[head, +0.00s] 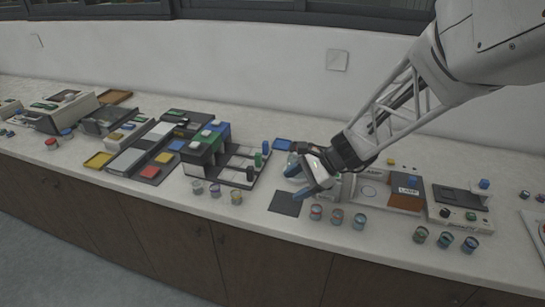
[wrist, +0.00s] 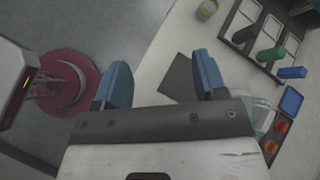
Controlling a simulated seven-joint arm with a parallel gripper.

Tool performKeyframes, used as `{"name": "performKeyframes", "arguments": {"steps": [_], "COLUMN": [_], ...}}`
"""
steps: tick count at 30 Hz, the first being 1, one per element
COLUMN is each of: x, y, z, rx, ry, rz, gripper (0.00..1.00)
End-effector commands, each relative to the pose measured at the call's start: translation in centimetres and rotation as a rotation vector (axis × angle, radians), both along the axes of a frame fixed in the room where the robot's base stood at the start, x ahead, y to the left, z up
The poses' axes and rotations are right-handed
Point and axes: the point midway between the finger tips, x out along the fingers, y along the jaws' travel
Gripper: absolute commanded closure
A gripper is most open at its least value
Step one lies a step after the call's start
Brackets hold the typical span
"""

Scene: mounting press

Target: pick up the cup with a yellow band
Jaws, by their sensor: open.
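The cup with a yellow band (head: 236,197) stands upright on the counter, at the right end of a short row of small cups left of my gripper. It also shows at the top of the wrist view (wrist: 207,10), near the counter edge. My gripper (head: 298,182) is open, with blue fingertips apart and nothing between them. It is above the counter by a dark square mat (head: 284,205), to the right of the cup. In the wrist view the open fingers (wrist: 160,75) point toward the counter edge and floor.
Two other cups (head: 197,187) (head: 215,190) stand left of the yellow-banded one. Several cups (head: 337,216) stand right of the mat. A dark rack with coloured blocks (head: 243,167) lies behind the cup. The counter's front edge is close in front.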

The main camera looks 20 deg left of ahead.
Motion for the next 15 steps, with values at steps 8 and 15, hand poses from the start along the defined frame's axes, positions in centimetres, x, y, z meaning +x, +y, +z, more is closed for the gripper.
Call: {"name": "performKeyframes", "arguments": {"steps": [8, 15], "x": [2.8, 4.6], "y": [6.3, 10.8], "z": [-4.5, -8.2], "rx": [0.076, 0.125], "ry": [0.190, 0.335], "rz": [-0.109, -0.198], "gripper": [0.35, 0.35]}}
